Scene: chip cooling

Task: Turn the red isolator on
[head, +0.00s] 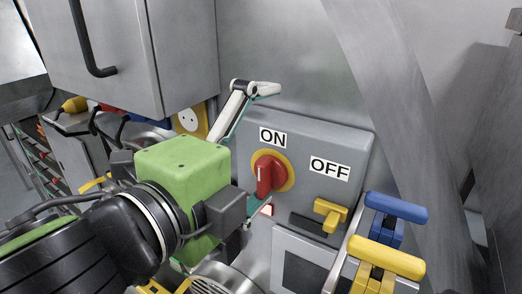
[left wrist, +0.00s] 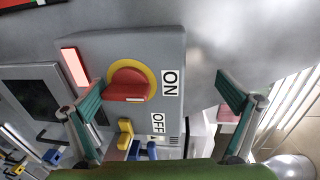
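The red isolator knob (head: 265,172) sits on a yellow ring on a grey box. Its handle stands roughly upright in the head view, in line with the ON label (head: 272,137) above it. The OFF label (head: 330,169) is to the right. The knob also shows in the left wrist view (left wrist: 127,84). My left gripper (head: 262,148) is open, its fingers wide apart, one above and one below the knob in the head view. It appears empty, with no visible contact on the knob. My right gripper is out of view.
A yellow handle (head: 330,214) sits just below the OFF label. Blue (head: 396,208) and yellow (head: 386,259) lever handles stand at lower right. A grey cabinet (head: 185,50) hangs at upper left. The flat grey wall above the box is clear.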

